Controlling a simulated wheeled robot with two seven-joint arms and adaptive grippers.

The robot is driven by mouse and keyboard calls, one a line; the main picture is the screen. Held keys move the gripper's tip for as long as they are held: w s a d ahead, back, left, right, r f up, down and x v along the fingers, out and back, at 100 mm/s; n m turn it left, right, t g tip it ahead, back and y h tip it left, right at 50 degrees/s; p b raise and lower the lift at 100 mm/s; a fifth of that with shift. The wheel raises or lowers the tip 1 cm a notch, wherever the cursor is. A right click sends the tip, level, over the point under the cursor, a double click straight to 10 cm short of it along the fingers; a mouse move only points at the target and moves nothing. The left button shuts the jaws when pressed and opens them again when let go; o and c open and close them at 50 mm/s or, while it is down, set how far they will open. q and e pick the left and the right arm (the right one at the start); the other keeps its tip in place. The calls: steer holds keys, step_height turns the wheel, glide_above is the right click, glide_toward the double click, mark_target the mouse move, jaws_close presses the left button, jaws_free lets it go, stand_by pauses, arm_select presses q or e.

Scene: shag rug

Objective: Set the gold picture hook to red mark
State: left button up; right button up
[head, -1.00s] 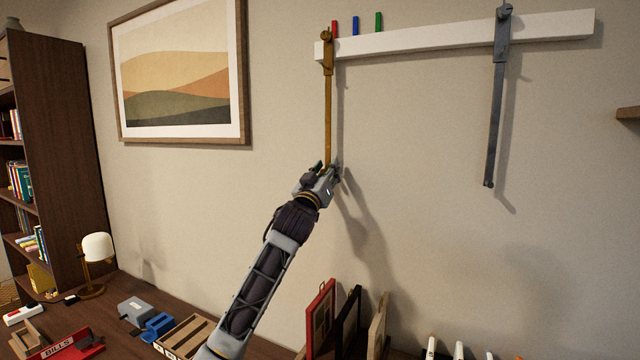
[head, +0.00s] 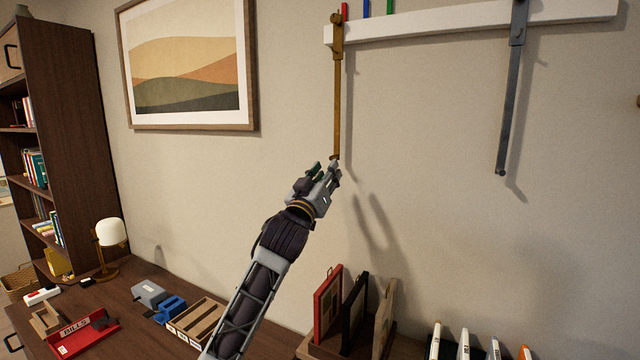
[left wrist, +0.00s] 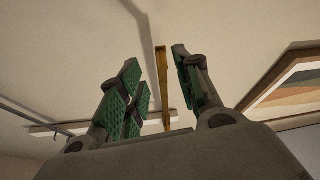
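The gold picture hook (head: 337,95) hangs down from the left end of the white rail (head: 470,24) on the wall. The red mark (head: 345,11) stands at the rail's top edge, just right of the hook's top. My left gripper (head: 326,168) is just below the hook's lower end. In the left wrist view its green-padded fingers (left wrist: 160,95) are spread apart, and the gold hook (left wrist: 162,85) shows beyond the gap between them. Nothing is held. My right gripper is in neither view.
A blue mark (head: 366,8) and a green mark (head: 390,8) stand farther right. A grey hook (head: 512,90) hangs near the rail's right part. A framed picture (head: 188,65) hangs to the left. Below are a desk with trays and upright frames (head: 328,305).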

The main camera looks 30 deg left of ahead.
arm_select(q)
steer(key=shift+v, duration=1.9)
